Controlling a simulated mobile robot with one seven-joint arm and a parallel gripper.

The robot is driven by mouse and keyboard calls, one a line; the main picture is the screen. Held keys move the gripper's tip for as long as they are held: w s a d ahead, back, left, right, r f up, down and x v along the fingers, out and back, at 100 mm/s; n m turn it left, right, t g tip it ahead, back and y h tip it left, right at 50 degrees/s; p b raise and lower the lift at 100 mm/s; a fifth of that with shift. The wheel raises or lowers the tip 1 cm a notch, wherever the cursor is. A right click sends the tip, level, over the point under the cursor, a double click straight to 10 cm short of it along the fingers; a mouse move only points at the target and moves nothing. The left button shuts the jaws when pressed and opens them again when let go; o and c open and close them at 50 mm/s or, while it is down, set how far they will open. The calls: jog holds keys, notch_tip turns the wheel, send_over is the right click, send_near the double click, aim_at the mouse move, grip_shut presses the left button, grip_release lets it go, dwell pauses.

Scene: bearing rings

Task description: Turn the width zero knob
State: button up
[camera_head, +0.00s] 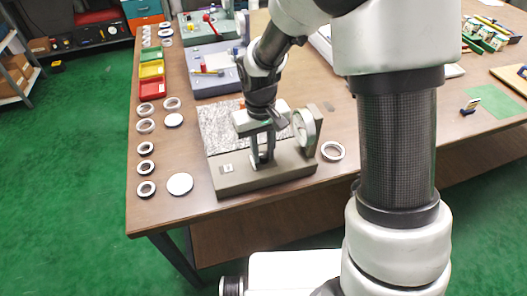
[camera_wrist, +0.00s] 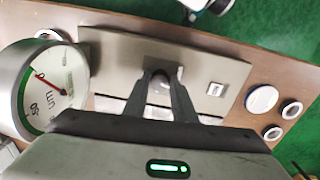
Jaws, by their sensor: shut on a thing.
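The measuring fixture is a grey-brown base (camera_head: 225,185) near the table's front edge, with an upright dial gauge (camera_head: 304,128) at its right end. In the wrist view the gauge (camera_wrist: 45,90) shows a white face with a red needle and a green band. My gripper (camera_head: 262,160) points down over the middle of the base. In the wrist view my gripper (camera_wrist: 160,84) has its fingers close together around a small dark round knob (camera_wrist: 160,83), mostly hidden by the fingers. I cannot read a label on the knob.
Several bearing rings (camera_head: 146,167) and a white disc (camera_head: 180,184) lie left of the fixture. Another ring (camera_head: 333,151) lies at its right. Green, yellow and red trays (camera_head: 152,88) stand at the back left. A speckled plate (camera_head: 221,126) is behind the base.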

aim_at(261, 156)
jog(key=shift+m, duration=0.5)
jog(key=o, duration=1)
jog(key=shift+o, duration=0.2)
jog(key=shift+r, duration=0.1)
notch_tip(261, 156, up, 17)
jog(key=p, duration=0.2)
jog(key=shift+a+r, duration=0.15)
jog(key=shift+a, duration=0.2)
jog(key=shift+s+r+p, duration=0.1)
jog(key=shift+p, duration=0.2)
